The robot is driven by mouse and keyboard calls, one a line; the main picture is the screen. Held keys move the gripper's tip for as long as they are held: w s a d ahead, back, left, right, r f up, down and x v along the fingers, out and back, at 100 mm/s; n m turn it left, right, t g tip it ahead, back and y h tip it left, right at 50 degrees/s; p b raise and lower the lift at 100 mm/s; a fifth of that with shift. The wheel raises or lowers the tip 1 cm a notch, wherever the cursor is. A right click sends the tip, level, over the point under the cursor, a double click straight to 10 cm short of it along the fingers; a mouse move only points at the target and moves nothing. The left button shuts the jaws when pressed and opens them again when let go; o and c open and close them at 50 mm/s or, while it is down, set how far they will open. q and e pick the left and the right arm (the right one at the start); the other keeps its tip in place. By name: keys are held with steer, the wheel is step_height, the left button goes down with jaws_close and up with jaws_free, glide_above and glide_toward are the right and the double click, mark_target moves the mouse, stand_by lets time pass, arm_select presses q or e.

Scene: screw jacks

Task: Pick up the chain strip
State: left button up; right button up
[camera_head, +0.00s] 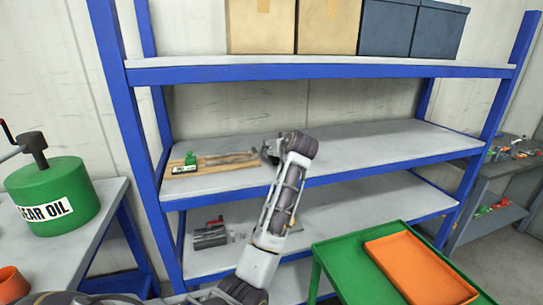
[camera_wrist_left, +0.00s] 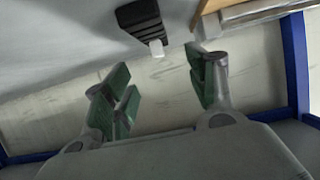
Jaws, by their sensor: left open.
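My left gripper (camera_head: 270,152) is at the middle shelf, at the right end of a wooden board (camera_head: 212,168). Its green-padded fingers (camera_wrist_left: 165,95) are spread apart in the left wrist view with nothing between them. A dark, ribbed, elongated piece (camera_wrist_left: 138,18) with a small white end lies beyond the fingertips, apart from them. Grey elongated pieces (camera_head: 230,158) lie on the board. I cannot tell which of these is the chain strip. My right gripper is not in view.
A small green labelled item (camera_head: 190,159) sits on the board's left part. The middle shelf (camera_head: 380,150) is clear to the right. Blue posts (camera_head: 125,110) frame the rack. A green cart (camera_head: 345,262) with an orange tray (camera_head: 420,270) stands in front. A green oil can (camera_head: 70,175) is at left.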

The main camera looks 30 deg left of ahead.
arm_select(q)
steer(key=shift+w+a+f, duration=0.3)
steer(key=shift+a, duration=0.1)
steer(key=x, duration=0.3)
steer(key=shift+w+a+f, duration=0.1)
steer(key=shift+w+f, duration=0.05)
steer(key=shift+f, duration=0.1)
steer(key=shift+w+a+f, duration=0.1)
steer(key=shift+a, duration=0.05)
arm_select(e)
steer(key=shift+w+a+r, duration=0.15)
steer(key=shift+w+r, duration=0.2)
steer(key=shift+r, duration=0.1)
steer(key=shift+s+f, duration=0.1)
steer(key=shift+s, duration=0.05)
arm_select(q)
jaws_close()
